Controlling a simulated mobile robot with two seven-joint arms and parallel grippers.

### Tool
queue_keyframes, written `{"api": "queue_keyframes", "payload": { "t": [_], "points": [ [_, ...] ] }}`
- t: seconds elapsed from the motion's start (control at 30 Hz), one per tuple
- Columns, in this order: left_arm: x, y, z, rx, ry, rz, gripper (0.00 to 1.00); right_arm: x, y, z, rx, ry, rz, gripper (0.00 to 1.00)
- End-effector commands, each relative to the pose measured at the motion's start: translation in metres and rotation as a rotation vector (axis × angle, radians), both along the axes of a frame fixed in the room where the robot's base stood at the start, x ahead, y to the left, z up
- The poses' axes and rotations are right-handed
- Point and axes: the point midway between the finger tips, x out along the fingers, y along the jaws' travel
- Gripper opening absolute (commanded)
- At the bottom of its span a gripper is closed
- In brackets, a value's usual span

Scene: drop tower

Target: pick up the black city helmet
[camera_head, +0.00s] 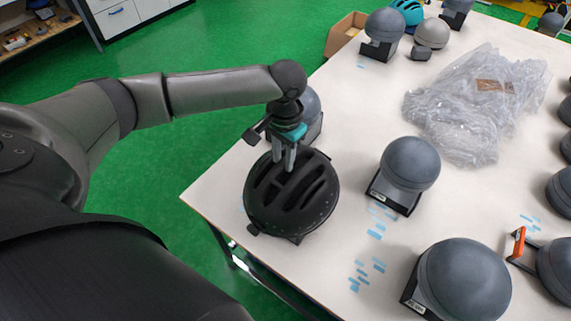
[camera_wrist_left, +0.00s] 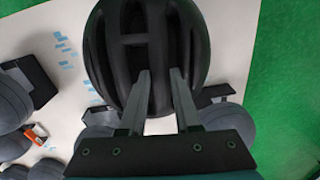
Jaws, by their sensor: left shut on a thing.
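The black city helmet (camera_head: 310,206) is at the near left corner of the table, with long vent slots in its top. In the left wrist view the helmet (camera_wrist_left: 112,50) fills the upper middle. My left gripper (camera_head: 284,166) comes down on the helmet from above. Its two fingers (camera_wrist_left: 162,95) reach into the vents and are shut on a rib of the shell. I cannot tell whether the helmet rests on a stand or hangs just above the table. My right gripper is not in view.
Grey headforms on black stands (camera_head: 409,163) stand right of the helmet, with a larger one (camera_head: 465,280) near the front. A clear plastic bag (camera_head: 470,105) lies mid-table. Another headform (camera_head: 309,104) stands just behind my gripper. The green floor (camera_head: 160,180) lies left of the table edge.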

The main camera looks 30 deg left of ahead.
Motion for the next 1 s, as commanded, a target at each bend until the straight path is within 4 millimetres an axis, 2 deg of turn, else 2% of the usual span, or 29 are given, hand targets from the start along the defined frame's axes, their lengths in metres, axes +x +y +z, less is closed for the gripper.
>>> {"api": "queue_keyframes", "payload": {
  "t": [0.27,0.8,1.0],
  "points": [
    [0.002,-0.001,0.038,-0.003,-0.007,0.0,0.0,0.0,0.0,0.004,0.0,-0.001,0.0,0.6],
    [0.002,-0.001,0.166,-0.002,-0.007,0.001,0.0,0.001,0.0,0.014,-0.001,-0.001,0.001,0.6],
    [0.001,-0.001,0.191,-0.003,-0.004,0.0,0.0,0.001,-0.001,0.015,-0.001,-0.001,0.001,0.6]
  ]
}}
